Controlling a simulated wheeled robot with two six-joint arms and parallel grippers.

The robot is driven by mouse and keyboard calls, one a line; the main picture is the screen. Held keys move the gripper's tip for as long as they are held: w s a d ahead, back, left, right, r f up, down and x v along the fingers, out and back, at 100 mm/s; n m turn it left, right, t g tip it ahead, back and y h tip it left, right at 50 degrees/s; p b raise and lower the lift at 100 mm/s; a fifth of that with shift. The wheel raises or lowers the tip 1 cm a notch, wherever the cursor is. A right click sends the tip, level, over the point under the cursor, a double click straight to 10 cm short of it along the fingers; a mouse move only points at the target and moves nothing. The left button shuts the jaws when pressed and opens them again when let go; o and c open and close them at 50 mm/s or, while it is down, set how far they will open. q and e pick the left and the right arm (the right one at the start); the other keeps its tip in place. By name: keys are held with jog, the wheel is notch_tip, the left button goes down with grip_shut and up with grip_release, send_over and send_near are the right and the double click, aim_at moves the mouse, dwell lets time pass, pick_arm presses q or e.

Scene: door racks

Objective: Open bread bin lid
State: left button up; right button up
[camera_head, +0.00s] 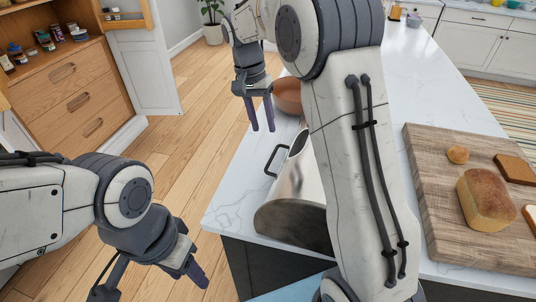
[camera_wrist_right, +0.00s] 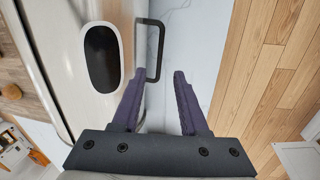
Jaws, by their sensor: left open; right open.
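The bread bin (camera_head: 299,198) is a shiny metal box with a dark end panel on the white counter, partly hidden behind my right arm. A black bar handle (camera_head: 273,161) stands out from its left side. In the right wrist view the bin (camera_wrist_right: 60,60) fills the left, with a dark oval patch, and the handle (camera_wrist_right: 160,50) lies ahead of the fingertips. My right gripper (camera_head: 262,130) is open and empty, pointing down above and beyond the handle; it also shows in the wrist view (camera_wrist_right: 160,74). My left gripper (camera_head: 193,270) is open over the floor, left of the counter.
A cutting board (camera_head: 430,200) with a loaf (camera_head: 486,200), a bun and bread slices lies on the counter at right. A brown bowl (camera_head: 288,94) stands beyond the bin. An open wooden cabinet (camera_head: 75,90) stands at far left. The floor between is clear.

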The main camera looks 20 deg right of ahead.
aim_at(271, 158)
jog(key=f, duration=0.3)
jog(key=s+d+f, duration=0.1)
jog(key=f, duration=0.6)
jog(key=shift+s+d+p, duration=0.15)
jog(key=shift+d+p, duration=0.05)
jog(key=shift+p, duration=0.2)
jog(key=shift+r, duration=0.1)
grip_shut()
dwell(0.8)
